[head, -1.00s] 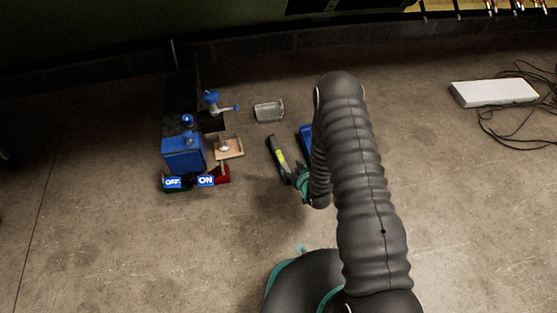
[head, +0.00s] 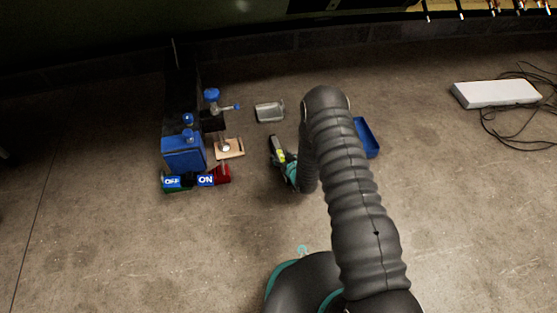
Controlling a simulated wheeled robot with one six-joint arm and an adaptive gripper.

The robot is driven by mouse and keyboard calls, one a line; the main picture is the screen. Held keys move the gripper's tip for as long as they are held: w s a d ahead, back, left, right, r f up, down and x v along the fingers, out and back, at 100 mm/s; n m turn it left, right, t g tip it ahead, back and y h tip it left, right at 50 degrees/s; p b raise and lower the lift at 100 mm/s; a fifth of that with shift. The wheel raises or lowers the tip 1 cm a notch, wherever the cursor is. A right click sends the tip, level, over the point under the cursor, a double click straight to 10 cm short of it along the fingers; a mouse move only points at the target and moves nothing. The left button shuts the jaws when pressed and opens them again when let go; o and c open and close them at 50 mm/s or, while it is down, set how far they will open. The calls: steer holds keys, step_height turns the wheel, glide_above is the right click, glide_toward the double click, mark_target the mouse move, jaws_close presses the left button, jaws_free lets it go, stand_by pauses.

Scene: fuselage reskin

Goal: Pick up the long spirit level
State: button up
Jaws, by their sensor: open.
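The long spirit level (head: 277,149) appears as a narrow dark bar with a yellow-green patch, lying on the concrete floor left of my arm. Its far end shows, and its near end is covered by my gripper. My gripper (head: 290,172), dark with teal parts, is over or right beside the near part of the level. It is open. Its fingertips are small and partly hidden by my arm, so I cannot tell whether they touch the level.
A blue clamp-like machine (head: 184,153) with OFF and ON boxes (head: 206,180) stands left. A wooden block (head: 229,148) and grey tray (head: 269,111) are near. A blue tray (head: 368,138) lies right of my arm. A white box (head: 494,93) with cables lies far right.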

jaws_close()
steer(key=shift+r, duration=0.15)
